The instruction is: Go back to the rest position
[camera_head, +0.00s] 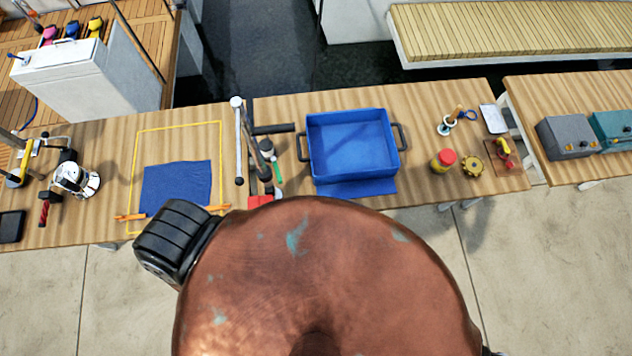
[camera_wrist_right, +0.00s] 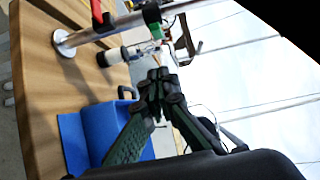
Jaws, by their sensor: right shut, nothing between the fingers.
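My right gripper (camera_wrist_right: 160,82) shows in the right wrist view. Its two dark fingers meet at the tips and hold nothing. The blue bin (camera_wrist_right: 102,123) lies below and left of the fingers in that picture, apart from the tips. In the head view I cannot make out either gripper. My left gripper is in no view. My own copper-coloured body fills the lower middle of the head view.
A wooden table (camera_head: 440,110) runs across the head view, holding the blue bin (camera_head: 352,148), a blue cloth (camera_head: 176,187) inside a yellow outline, and a silver winch (camera_head: 76,180). A red-lidded jar (camera_head: 443,160) stands right. Grey floor (camera_head: 560,270) is clear at the lower right.

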